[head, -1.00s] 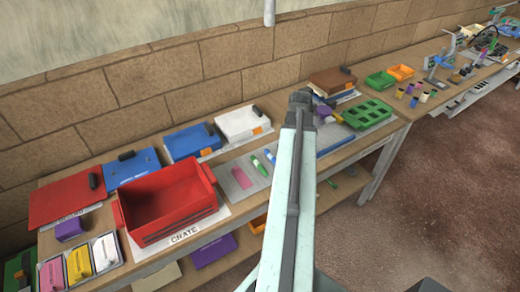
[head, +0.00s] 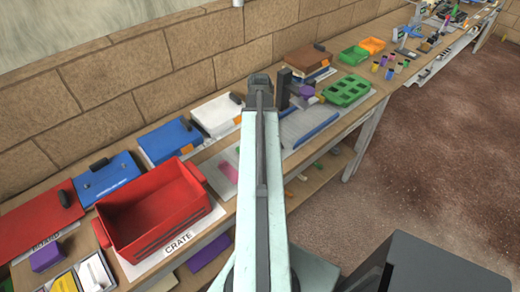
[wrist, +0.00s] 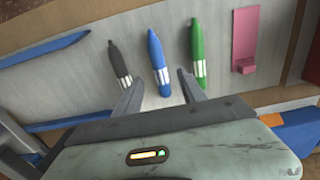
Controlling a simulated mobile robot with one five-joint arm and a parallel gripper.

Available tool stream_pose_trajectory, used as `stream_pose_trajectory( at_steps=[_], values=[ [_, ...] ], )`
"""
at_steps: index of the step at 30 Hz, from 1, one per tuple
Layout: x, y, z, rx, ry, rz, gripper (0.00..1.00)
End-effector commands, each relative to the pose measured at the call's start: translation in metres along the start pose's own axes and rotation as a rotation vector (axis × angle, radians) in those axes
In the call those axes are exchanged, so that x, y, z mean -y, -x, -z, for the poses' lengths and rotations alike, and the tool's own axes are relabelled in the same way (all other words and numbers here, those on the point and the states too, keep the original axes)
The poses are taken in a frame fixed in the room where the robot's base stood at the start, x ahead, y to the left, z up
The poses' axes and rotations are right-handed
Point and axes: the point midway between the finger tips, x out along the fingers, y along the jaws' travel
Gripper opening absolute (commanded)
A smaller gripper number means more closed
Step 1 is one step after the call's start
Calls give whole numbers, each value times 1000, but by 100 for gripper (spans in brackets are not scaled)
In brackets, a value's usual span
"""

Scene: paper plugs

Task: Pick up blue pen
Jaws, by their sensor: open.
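The blue pen (wrist: 158,58) lies on a grey mat (wrist: 85,75) in the wrist view, its white-striped end toward me. A black pen (wrist: 119,62) lies to its left and a green pen (wrist: 197,52) to its right. My gripper (wrist: 160,80) is open and empty. Its two fingertips appear on either side of the blue pen's striped end, the left one near the black pen and the right one near the green pen. I cannot tell its height above the mat. In the head view my arm hides the blue pen.
A pink piece (wrist: 245,40) lies right of the pens. In the head view a red crate (head: 155,213) stands left of my arm, and a green tray (head: 347,91) with compartments stands to the right. Blue and white boxes (head: 217,115) line the wall side.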

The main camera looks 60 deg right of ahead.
Motion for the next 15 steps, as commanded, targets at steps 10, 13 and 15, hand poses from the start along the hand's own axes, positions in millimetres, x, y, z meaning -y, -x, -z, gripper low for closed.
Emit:
stream_pose_trajectory(
  at_steps=[10,13,15],
  values=[
    [0,-51,2,0,0,0,48],
    [0,-47,2,0,-1,0,48],
    [0,-47,2,0,-1,0,48]
  ],
)
